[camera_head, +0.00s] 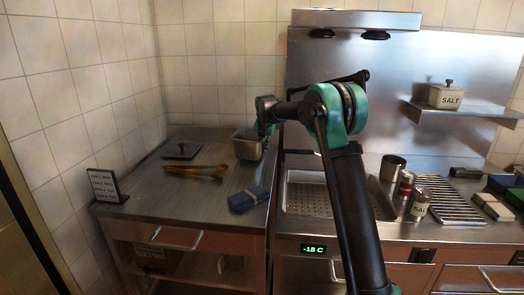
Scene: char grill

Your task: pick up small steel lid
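What looks like the small steel lid (183,152), a flat dark square with a knob on top, lies on the left counter (150,196) near the back wall. A steel pan (247,149) stands to its right at the counter's right edge. My gripper (264,132) is at the end of my arm, over or beside the right side of the pan, to the right of the lid and apart from it. The fingers are small, dark and partly hidden, so I cannot see whether they are open or hold anything.
Brass-coloured tongs (196,172) and a folded blue cloth (249,200) lie in front of the lid. A small menu sign (103,186) stands at the left edge. On the right are a perforated tray (306,197), a steel cup (393,167), shakers and a grill grate (449,197).

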